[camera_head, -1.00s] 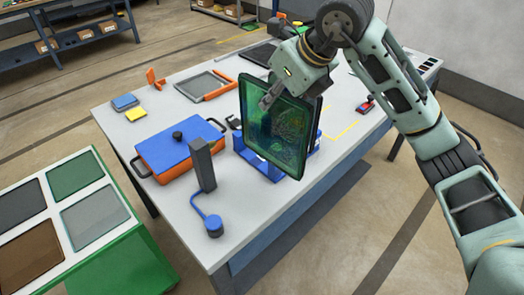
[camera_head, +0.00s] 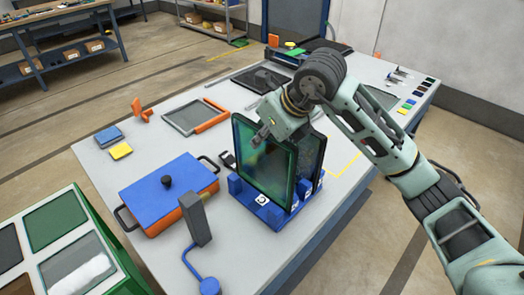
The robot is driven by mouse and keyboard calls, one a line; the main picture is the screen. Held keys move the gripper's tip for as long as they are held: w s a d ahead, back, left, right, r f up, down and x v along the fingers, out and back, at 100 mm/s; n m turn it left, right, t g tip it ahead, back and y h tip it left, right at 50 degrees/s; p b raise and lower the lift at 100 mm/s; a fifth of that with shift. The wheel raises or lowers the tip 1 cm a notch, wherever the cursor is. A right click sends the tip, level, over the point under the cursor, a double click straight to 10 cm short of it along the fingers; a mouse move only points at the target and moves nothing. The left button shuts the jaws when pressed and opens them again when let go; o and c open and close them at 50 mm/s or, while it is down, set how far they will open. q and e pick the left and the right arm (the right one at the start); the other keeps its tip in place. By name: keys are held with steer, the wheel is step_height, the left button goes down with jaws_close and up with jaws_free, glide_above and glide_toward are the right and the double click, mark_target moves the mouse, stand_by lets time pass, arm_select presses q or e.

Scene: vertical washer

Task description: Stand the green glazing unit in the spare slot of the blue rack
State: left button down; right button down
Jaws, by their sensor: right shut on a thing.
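The green glazing unit (camera_head: 262,172) stands upright in the middle of the head view, a dark-framed pane with a green, glossy face. My right gripper (camera_head: 262,137) is shut on its upper part, reaching over from the right. The blue rack (camera_head: 268,214) sits on the table directly under the unit. The unit's lower edge is down among the rack's blue uprights; I cannot tell whether it rests on the slot floor. Another dark pane (camera_head: 316,158) stands close behind it in the rack, partly hidden. My left gripper is not in view.
A blue-topped orange case (camera_head: 168,192) and a grey post (camera_head: 196,220) with a blue base stand left of the rack. A green-sided stand (camera_head: 118,270) with several panes is at lower left.

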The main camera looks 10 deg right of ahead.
mark_target(262, 151)
steer(key=shift+f+p, duration=0.45)
steer(key=shift+f, duration=1.45)
steer(key=c, duration=1.7)
jaws_free()
steer(key=shift+s+f, duration=0.1)
steer(key=b+v, duration=0.2)
steer(key=v, duration=1)
